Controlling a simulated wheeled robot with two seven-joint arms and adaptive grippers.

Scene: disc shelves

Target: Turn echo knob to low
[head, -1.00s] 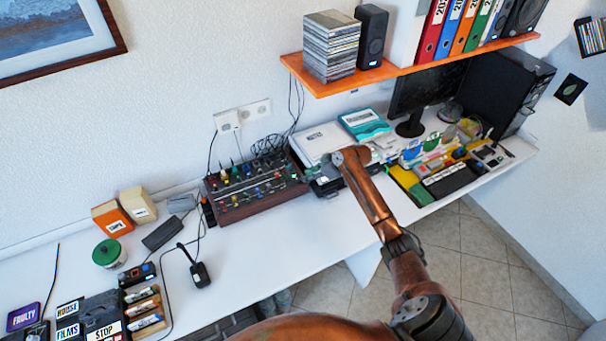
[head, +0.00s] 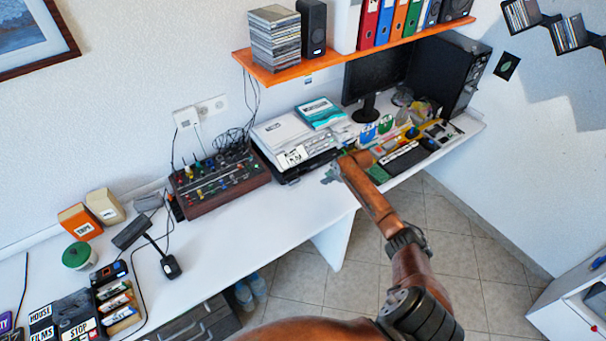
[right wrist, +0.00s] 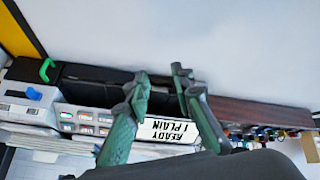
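The mixer-like device (head: 220,184) with a dark wooden case and rows of coloured knobs sits on the white desk, left of centre in the head view. Its knob labels are too small to read, so I cannot tell which knob is echo. My right gripper (head: 328,176) is to the right of the device, apart from it, near the desk's front edge. In the right wrist view my right gripper (right wrist: 160,80) has its two green fingers spread with nothing held between them. The device's wooden side (right wrist: 255,110) and some knobs show there at the right. My left gripper is not in view.
A printer-like machine (head: 295,155) stands right of the device, with a label plate (right wrist: 172,132) near it. An orange shelf (head: 300,70) hangs above. The desk in front of the device is clear.

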